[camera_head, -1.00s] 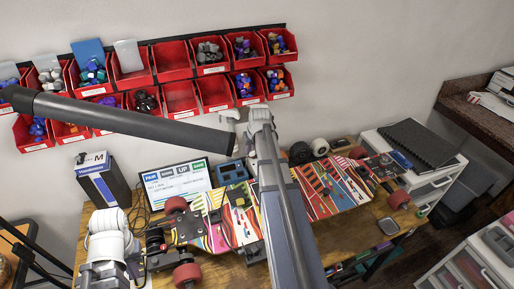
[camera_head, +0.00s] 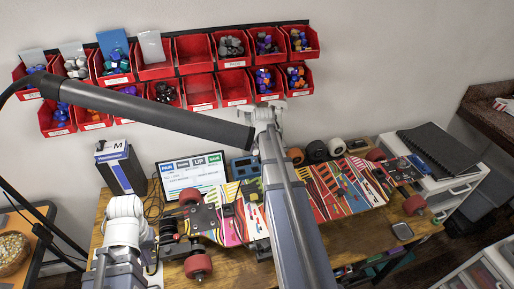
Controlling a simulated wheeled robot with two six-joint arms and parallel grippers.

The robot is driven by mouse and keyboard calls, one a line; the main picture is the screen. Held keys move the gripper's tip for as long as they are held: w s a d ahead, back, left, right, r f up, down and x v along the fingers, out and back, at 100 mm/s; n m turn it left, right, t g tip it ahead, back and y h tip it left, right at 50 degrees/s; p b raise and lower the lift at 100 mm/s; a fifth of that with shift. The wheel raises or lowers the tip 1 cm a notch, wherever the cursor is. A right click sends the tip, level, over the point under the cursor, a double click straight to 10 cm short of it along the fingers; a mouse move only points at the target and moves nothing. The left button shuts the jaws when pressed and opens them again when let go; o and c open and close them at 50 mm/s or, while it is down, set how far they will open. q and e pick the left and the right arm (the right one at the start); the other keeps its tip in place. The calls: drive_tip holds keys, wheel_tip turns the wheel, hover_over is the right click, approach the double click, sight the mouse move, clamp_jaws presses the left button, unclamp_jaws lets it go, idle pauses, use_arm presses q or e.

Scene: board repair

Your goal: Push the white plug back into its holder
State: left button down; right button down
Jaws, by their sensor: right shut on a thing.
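I cannot make out the white plug or its holder for certain. A white, jointed arm part of mine (camera_head: 125,232) is at the lower left, beside the patterned skateboard deck (camera_head: 335,190). My left gripper cannot be told apart from the dark parts around the skateboard's left truck. A long grey arm link of mine (camera_head: 290,205) crosses the middle and covers part of the deck. I do not see the fingers of my right gripper.
The deck lies on a wooden table (camera_head: 235,270), with red wheels (camera_head: 198,265) at its left end. Behind it are a white screen (camera_head: 192,176), a blue device (camera_head: 245,167) and a dark box (camera_head: 120,168). Red bins (camera_head: 195,55) hang on the wall. A white drawer unit (camera_head: 460,187) stands right.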

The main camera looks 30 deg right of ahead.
drive_tip(key=shift+f, duration=0.1)
drive_tip(key=shift+f+b, duration=2.75)
drive_tip(key=shift+b, duration=0.1)
drive_tip(key=shift+f+b, duration=1.7)
idle(1.2)
drive_tip(key=shift+c, duration=1.5)
unclamp_jaws()
drive_tip(key=shift+r, duration=0.25)
drive_tip(key=shift+r+p, duration=0.7)
drive_tip(key=shift+p, duration=0.3)
